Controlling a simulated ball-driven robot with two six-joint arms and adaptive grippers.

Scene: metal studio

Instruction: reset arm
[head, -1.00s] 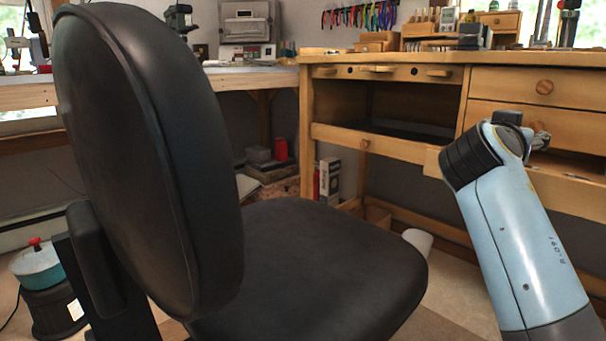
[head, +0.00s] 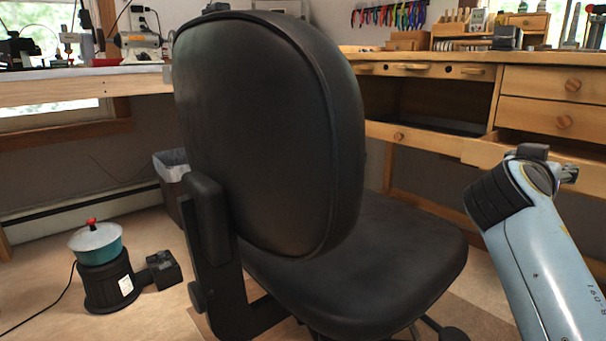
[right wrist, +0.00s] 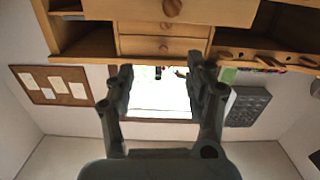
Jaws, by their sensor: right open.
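My right arm comes in from the lower right of the head view. The end of my right gripper (head: 569,174) shows only in part there, beyond the dark wrist joint. In the right wrist view my right gripper (right wrist: 161,76) has its two fingers spread apart with nothing between them. Behind the fingers are a bright window and the wooden bench, which appears upside down. My left arm and gripper are not in the head view.
A black office chair (head: 275,130) fills the middle, close in front of me. A wooden workbench (head: 430,52) with drawers stands behind it at right. A teal pot (head: 96,244) sits on a dark stand (head: 108,284) on the floor at left.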

